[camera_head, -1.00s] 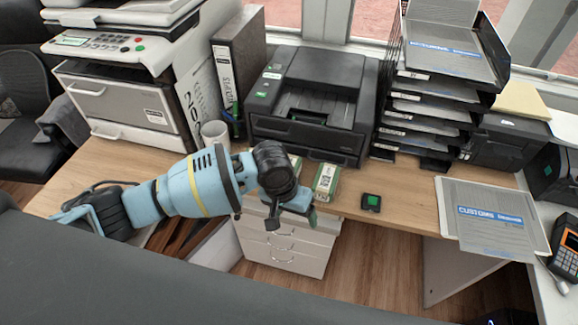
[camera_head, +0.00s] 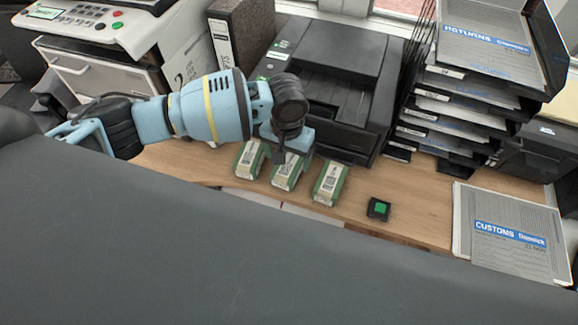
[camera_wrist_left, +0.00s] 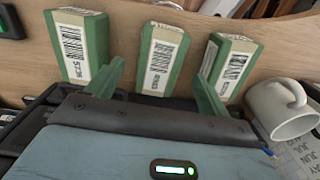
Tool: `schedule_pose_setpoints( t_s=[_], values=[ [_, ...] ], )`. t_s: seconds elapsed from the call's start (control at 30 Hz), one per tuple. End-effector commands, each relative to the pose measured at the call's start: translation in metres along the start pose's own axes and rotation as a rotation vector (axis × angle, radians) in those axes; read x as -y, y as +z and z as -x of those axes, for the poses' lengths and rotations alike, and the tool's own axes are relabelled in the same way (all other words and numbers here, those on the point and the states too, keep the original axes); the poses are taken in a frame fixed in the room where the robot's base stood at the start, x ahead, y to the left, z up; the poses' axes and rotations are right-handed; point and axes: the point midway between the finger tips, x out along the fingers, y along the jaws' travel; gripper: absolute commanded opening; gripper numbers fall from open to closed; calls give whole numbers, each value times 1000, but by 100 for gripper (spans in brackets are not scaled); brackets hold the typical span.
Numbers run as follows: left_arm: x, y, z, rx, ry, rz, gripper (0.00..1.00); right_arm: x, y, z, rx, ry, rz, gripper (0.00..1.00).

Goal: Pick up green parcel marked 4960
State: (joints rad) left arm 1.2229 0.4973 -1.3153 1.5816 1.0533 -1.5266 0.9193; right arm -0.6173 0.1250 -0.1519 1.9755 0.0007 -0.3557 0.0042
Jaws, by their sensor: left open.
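Three green parcels with white labels stand in a row on the wooden counter: a left one (camera_head: 249,160), a middle one (camera_head: 287,174) and a right one (camera_head: 330,183). In the left wrist view their order is reversed: the right one (camera_wrist_left: 78,48), the middle one (camera_wrist_left: 157,60) and the left one (camera_wrist_left: 230,62). The label numbers are too small to read surely, so I cannot tell which is 4960. My left gripper (camera_wrist_left: 162,82) is open, its green fingers spread in front of the middle parcel, nothing held. In the head view the gripper (camera_head: 284,155) is partly hidden by its wrist. My right gripper is not visible.
A black printer (camera_head: 330,85) stands behind the parcels. A small black device with a green top (camera_head: 378,208) lies to their right. A white mug (camera_wrist_left: 282,108) stands near the left parcel. Letter trays (camera_head: 460,110) and a customs sheet (camera_head: 510,235) are at the right.

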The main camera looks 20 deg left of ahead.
Motion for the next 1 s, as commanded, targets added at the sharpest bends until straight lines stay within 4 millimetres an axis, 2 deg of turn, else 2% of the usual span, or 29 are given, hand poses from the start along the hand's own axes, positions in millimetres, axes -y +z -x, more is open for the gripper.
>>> schedule_pose_setpoints(
  t_s=[0.17,0.5,0.8,1.0],
  values=[
    [0,-1,-5,-1,0,0,80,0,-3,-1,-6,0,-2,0],
    [0,-5,-48,1,-1,-1,80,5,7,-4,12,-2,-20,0],
    [0,-6,-51,-3,0,0,80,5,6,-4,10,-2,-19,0],
    [0,-6,-51,-3,0,0,55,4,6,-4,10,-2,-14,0]
  ],
)
